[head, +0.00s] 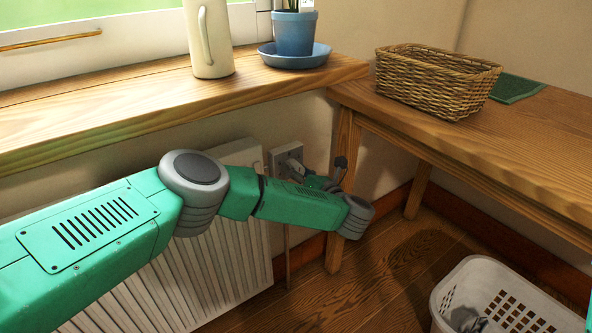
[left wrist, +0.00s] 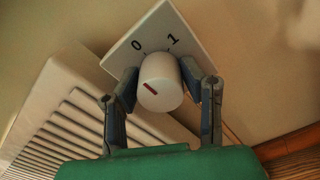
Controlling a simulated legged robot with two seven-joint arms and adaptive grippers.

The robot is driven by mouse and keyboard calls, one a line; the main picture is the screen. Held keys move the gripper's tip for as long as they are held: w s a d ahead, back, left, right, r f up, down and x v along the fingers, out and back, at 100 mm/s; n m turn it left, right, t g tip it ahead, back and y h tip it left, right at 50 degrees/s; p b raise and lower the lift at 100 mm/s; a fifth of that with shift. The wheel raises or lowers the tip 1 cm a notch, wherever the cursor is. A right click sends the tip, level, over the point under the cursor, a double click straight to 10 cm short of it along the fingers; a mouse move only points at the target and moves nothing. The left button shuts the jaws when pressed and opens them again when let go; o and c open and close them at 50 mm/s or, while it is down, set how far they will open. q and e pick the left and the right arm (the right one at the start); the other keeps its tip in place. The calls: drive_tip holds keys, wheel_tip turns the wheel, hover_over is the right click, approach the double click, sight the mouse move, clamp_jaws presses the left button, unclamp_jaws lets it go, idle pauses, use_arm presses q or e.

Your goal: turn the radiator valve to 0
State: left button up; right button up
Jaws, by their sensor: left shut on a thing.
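The radiator valve is a white round knob (left wrist: 163,90) with a short red mark on its face, in front of a white plate (left wrist: 166,30) marked 0 and 1. The red mark slants to the upper left, on the side of the 0; I cannot tell whether it lines up exactly. My left gripper (left wrist: 164,84) is shut on the knob, one finger on each side. In the head view the plate (head: 286,153) shows beside the radiator, and my left gripper (head: 305,175) covers most of the knob. My right gripper is not in view.
The ribbed white radiator (head: 215,270) stands below the wooden sill (head: 130,105), behind my left arm. A cream jug (head: 210,40) and a blue pot (head: 294,33) stand on the sill. A wicker basket (head: 435,85) is on the wooden table (head: 545,130). A white laundry basket (head: 448,292) stands on the floor.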

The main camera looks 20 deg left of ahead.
use_arm(q)
drive_tip(key=o, duration=1.1)
drive_tip(key=shift+d+f, duration=0.1)
drive_tip(key=shift+f, duration=0.3)
drive_tip(key=shift+o, duration=0.2)
drive_tip(key=shift+r, duration=0.15)
drive_tip(key=shift+r, duration=0.1)
drive_tip(key=v, duration=1.2)
drive_tip(key=shift+s+f, duration=0.1)
drive_tip(key=shift+f, duration=0.1)
